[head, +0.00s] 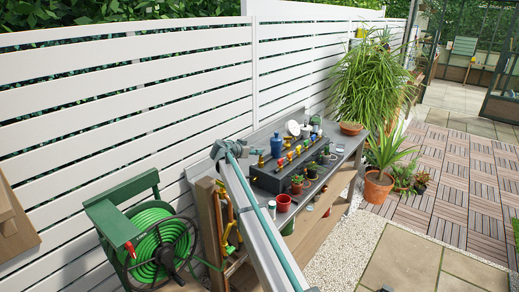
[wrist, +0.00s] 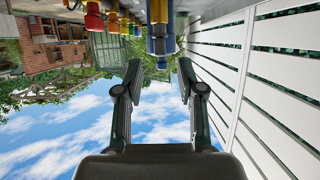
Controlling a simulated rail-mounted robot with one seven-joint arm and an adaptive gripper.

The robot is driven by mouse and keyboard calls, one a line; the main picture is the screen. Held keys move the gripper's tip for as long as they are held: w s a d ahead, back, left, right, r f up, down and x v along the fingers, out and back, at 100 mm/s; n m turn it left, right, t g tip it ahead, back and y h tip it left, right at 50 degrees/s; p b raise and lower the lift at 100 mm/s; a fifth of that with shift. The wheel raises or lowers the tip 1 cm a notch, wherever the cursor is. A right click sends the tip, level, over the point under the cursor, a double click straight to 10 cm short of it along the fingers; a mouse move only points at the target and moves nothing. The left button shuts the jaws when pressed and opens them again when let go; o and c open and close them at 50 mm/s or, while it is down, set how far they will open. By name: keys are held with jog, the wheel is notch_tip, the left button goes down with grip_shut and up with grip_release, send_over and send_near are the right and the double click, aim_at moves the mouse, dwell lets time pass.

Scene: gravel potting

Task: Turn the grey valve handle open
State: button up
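My gripper (wrist: 159,76) is open in the wrist view, its two dark fingers apart with nothing between them. The wrist view is upside down. A blue and yellow fitting (wrist: 158,38) hangs into its top edge, in line with the gap but apart from the fingertips. I cannot pick out a grey valve handle for certain in either view.
Small potted plants (head: 297,186) and a red pot (head: 283,202) stand along the bench front. A white slatted fence (head: 130,85) runs behind. A green hose reel (head: 160,245) stands at the left.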

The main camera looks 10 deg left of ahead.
jog(key=shift+p+x, duration=0.55)
jog(key=shift+x, duration=1.75)
grip_shut()
